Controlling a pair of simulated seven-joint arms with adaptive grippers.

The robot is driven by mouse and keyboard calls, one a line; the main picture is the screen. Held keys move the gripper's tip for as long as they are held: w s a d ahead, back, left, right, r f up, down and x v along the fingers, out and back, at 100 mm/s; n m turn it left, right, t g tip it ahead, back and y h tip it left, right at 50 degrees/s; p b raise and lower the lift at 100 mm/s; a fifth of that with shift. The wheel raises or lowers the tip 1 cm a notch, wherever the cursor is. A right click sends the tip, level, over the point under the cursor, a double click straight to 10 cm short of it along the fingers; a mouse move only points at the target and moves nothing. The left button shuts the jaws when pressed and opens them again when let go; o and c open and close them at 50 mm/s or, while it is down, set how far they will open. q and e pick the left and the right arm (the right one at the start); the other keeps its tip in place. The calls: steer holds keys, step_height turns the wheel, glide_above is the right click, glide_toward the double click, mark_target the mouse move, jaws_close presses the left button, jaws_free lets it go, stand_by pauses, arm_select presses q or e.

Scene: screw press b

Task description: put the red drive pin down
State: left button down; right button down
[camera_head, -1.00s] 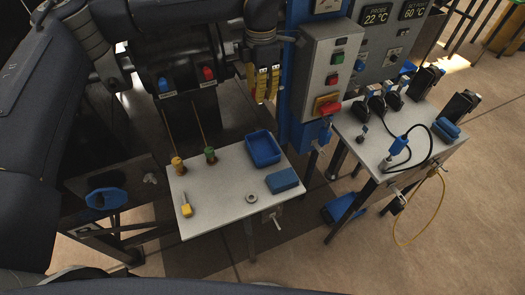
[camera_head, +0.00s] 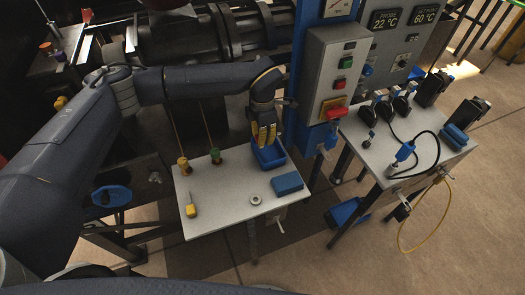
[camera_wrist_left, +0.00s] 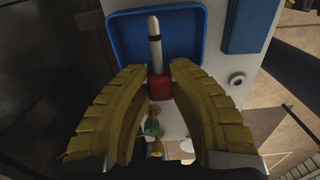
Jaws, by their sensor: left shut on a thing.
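The red drive pin (camera_wrist_left: 160,88) shows in the left wrist view as a red block with a pale shaft that has a dark band. My left gripper (camera_wrist_left: 160,78), with yellow ribbed fingers, is shut on its red part. The shaft overlaps the blue tray (camera_wrist_left: 117,32) in this view; I cannot tell whether it touches it. In the head view my left gripper (camera_head: 264,143) points down over the blue tray (camera_head: 281,163) on the small grey table (camera_head: 228,205). The fingers hide the pin there. My right gripper is not in view.
On the table are a blue block (camera_head: 287,183), a grey ring (camera_head: 256,199), a yellow-handled tool (camera_head: 191,209), and yellow (camera_head: 183,163) and green (camera_head: 215,156) knobbed items. A control box (camera_head: 331,75) stands behind right. The table's front middle is clear.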

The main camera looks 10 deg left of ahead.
mark_target(263, 156)
arm_select(q)
step_height(263, 156, down, 3)
steer(key=shift+f, duration=0.15)
steer(key=shift+s+a+f, duration=0.1)
steer(key=shift+f, duration=1.1)
steer(key=shift+s+f, duration=0.1)
steer(key=shift+f, duration=1.05)
steer(key=c, duration=1.6)
jaws_free()
steer(key=o, duration=0.3)
steer(key=shift+w+f, duration=0.1)
steer(key=shift+w, duration=0.1)
steer(key=shift+o, duration=0.2)
steer(key=shift+r, duration=0.3)
